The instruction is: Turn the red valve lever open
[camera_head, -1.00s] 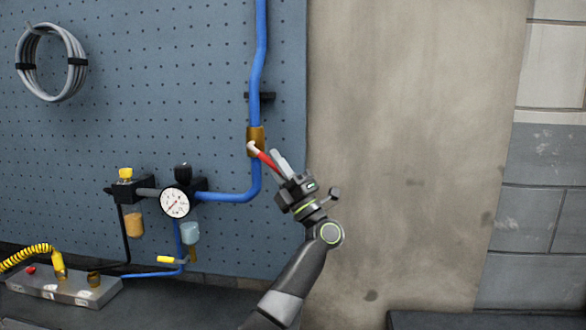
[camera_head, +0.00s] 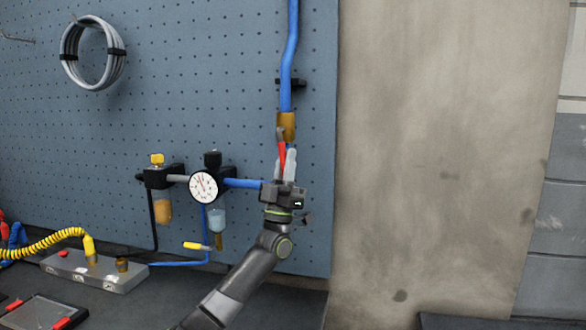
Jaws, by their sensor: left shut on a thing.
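The red valve lever (camera_head: 281,147) hangs from the brass valve body (camera_head: 287,124) on the blue vertical pipe (camera_head: 289,60). The lever points almost straight down, roughly in line with the pipe. My left gripper (camera_head: 284,162) is below the valve, pointing up, with its pale fingers shut on the lower part of the lever. The lever's lower end is hidden between the fingers, and the gripper hides the pipe bend behind it. My right gripper is not in view.
A round white gauge (camera_head: 203,187) and regulator with a yellow knob (camera_head: 157,160) stand just left of my gripper. A grey manifold block (camera_head: 95,272) with a coiled yellow hose (camera_head: 45,242) lies lower left. Bare wall (camera_head: 440,160) is clear to the right.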

